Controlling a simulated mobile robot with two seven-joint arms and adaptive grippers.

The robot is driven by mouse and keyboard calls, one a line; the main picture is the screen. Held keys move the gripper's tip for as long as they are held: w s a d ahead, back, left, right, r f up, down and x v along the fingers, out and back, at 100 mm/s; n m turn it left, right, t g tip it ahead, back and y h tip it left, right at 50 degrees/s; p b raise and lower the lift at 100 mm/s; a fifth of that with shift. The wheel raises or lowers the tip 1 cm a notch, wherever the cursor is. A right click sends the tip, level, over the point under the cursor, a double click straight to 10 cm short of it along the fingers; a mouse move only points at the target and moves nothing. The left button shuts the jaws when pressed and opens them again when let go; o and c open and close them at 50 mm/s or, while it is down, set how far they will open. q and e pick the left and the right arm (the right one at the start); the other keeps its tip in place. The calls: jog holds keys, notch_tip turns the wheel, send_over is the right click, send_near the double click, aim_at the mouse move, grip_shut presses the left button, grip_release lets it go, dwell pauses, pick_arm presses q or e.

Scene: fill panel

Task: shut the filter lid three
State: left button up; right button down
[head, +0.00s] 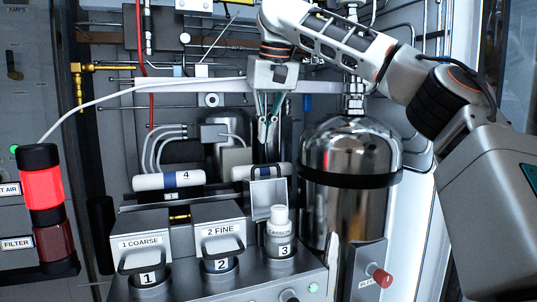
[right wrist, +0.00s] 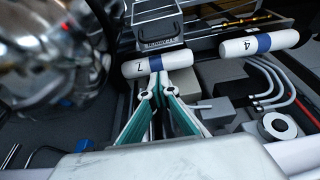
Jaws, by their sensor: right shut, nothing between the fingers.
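Filter lid three (head: 268,195) stands raised at the back of the third filter housing (head: 284,263), open. A white cartridge (head: 279,217) stands upright in that housing. In the right wrist view, a grey lid with a black handle (right wrist: 157,33), which seems to be lid three, lies beyond a white cylinder. My right gripper (head: 267,132) points down above and behind the lid, apart from it. Its fingers (right wrist: 154,92) are shut and empty, on the near side of the white cylinder with a blue band (right wrist: 160,63). My left gripper is not in view.
The coarse (head: 140,243) and fine (head: 222,232) housings stand left of the third. A large steel tank (head: 350,165) is close on the right. A cylinder marked 4 (head: 169,181) lies behind the coarse housing. Thin tubes and a white hose cross behind.

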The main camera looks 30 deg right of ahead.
aim_at(268, 177)
jog(key=f, duration=0.2)
jog(key=s+f, duration=0.1)
jog(key=f, duration=0.2)
jog(key=shift+s, duration=0.1)
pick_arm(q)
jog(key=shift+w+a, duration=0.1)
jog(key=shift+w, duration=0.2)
pick_arm(e)
jog(key=shift+s+a, duration=0.2)
jog(key=shift+s, duration=0.2)
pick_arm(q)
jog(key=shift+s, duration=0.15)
pick_arm(e)
jog(key=shift+w+f, duration=0.1)
